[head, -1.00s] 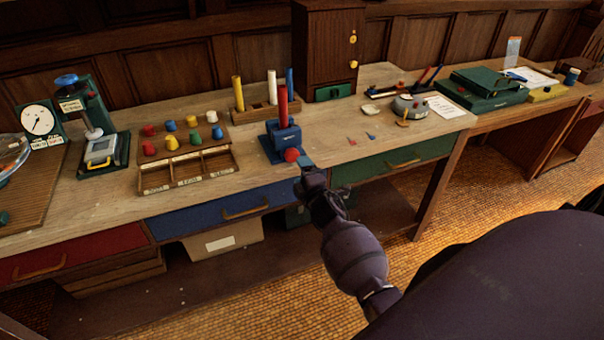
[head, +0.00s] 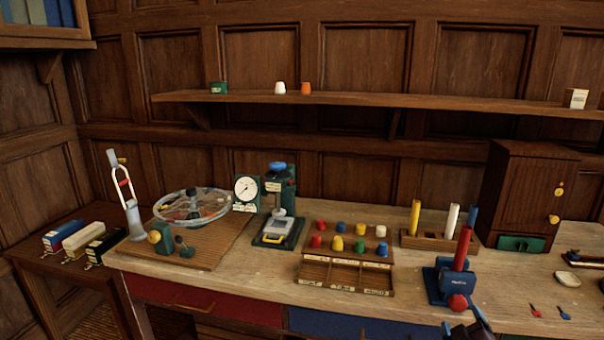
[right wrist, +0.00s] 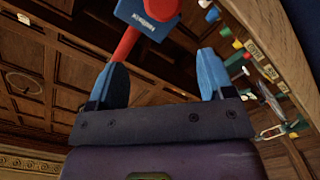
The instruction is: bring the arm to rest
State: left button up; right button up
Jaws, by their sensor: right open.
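My right gripper (head: 477,318) shows only in part at the bottom edge of the head view, just below a blue bench device (head: 456,284). In the right wrist view its two blue fingers (right wrist: 163,72) are spread apart with nothing held between them. The blue device carries an upright red rod (head: 463,248) and a round red knob (head: 458,302) at its front. The red rod shows beyond the left finger in the right wrist view (right wrist: 127,43). I cannot tell the exact gap between fingertips and knob. My left gripper is not in view.
On the bench are a sorting tray (head: 345,272) with coloured pegs, a green press (head: 279,232), a glass wheel (head: 192,205) and a wooden cabinet (head: 528,195). A shelf (head: 400,99) runs along the wall. Bare bench lies between tray and blue device.

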jog(key=s+a+f+m+g+y, duration=0.1)
jog(key=s+a+f, duration=0.2)
jog(key=s, duration=0.6)
jog(key=s+a+f+m+g+y, duration=0.1)
jog(key=s+a+f+m+g, duration=0.1)
jog(key=s+f, duration=0.3)
jog(key=s+a+f+m+g+y, duration=0.2)
jog(key=s+a+f, duration=0.2)
jog(key=s, duration=1)
jog(key=shift+a, duration=0.6)
